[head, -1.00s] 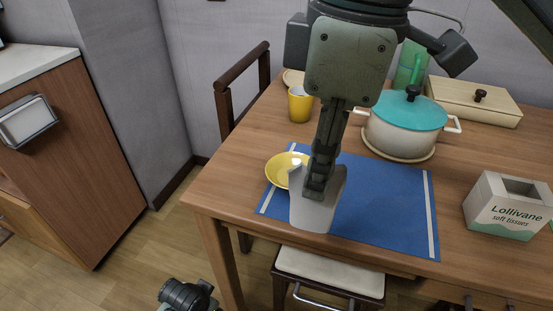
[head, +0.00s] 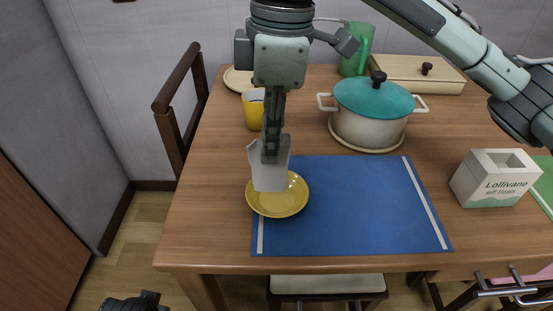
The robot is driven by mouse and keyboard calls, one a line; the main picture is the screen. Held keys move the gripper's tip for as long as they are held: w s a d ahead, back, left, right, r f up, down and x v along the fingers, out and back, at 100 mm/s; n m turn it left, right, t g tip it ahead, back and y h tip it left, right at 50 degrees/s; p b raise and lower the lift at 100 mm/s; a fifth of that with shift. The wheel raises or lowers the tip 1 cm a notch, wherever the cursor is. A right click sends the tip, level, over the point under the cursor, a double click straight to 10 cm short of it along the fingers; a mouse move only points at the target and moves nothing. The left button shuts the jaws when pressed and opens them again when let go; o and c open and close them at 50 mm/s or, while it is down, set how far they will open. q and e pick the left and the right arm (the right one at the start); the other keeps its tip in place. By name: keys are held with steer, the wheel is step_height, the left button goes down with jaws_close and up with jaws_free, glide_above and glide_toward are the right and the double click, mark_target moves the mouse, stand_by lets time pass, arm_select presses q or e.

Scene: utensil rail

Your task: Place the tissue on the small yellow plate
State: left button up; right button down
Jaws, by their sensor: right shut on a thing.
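My right gripper (head: 270,152) points down and is shut on the upper part of a white tissue (head: 268,178). The tissue hangs from the fingers and covers part of the small yellow plate (head: 278,208) in the head view. Its lower edge appears over the plate's back half; I cannot tell whether it touches the plate. The plate lies at the left end of a blue placemat (head: 345,220). My left gripper's fingers do not show.
A yellow cup (head: 253,112) stands behind the gripper. A white pot with a teal lid (head: 373,98) stands behind the placemat. A tissue box (head: 493,180) stands at right. A green pitcher (head: 357,48) and a lidded cream box (head: 420,75) are at the back. The placemat's middle is clear.

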steer(key=f, duration=0.1)
steer(key=w+f, duration=0.1)
steer(key=f, duration=0.1)
steer(key=w+d+f, duration=0.1)
steer(key=f, duration=0.1)
steer(key=shift+d+f, duration=0.1)
steer(key=shift+f, duration=0.15)
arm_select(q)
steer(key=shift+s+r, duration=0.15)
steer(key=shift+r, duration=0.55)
arm_select(e)
steer(key=c, duration=1.6)
jaws_free()
steer(key=shift+f, duration=0.1)
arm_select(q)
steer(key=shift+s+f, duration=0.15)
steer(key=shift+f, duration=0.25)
arm_select(e)
steer(key=shift+o, duration=0.2)
